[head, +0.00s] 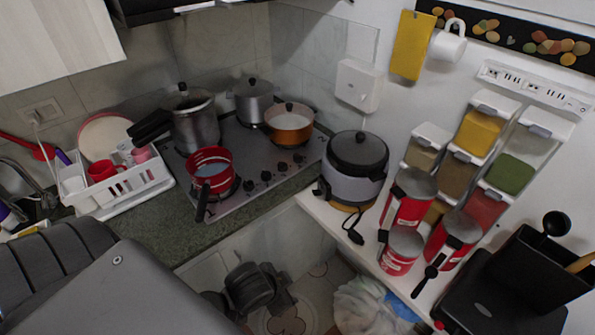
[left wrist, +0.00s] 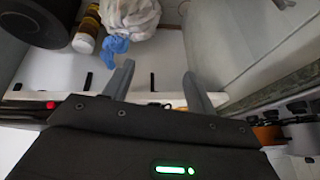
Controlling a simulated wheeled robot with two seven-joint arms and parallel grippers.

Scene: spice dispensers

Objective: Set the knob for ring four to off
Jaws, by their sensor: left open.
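The grey cooktop (head: 235,160) carries a row of several small black knobs (head: 265,176) along its right front part. Which knob belongs to ring four, and how each one is turned, is too small to tell. A red pan (head: 210,170), an orange pot (head: 289,124) and two metal pots stand on the cooktop. My left gripper (head: 262,285) is low in front of the counter, below and apart from the knobs. In the left wrist view its two grey fingers (left wrist: 158,88) are spread with nothing between them. My right gripper is not in view.
A white shelf (head: 375,255) on the right holds a rice cooker (head: 355,165) and red canisters (head: 410,200). The counter edge (head: 225,232) lies between my left gripper and the cooktop. A white bag (head: 362,305) lies low down. A dish rack (head: 125,185) stands left.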

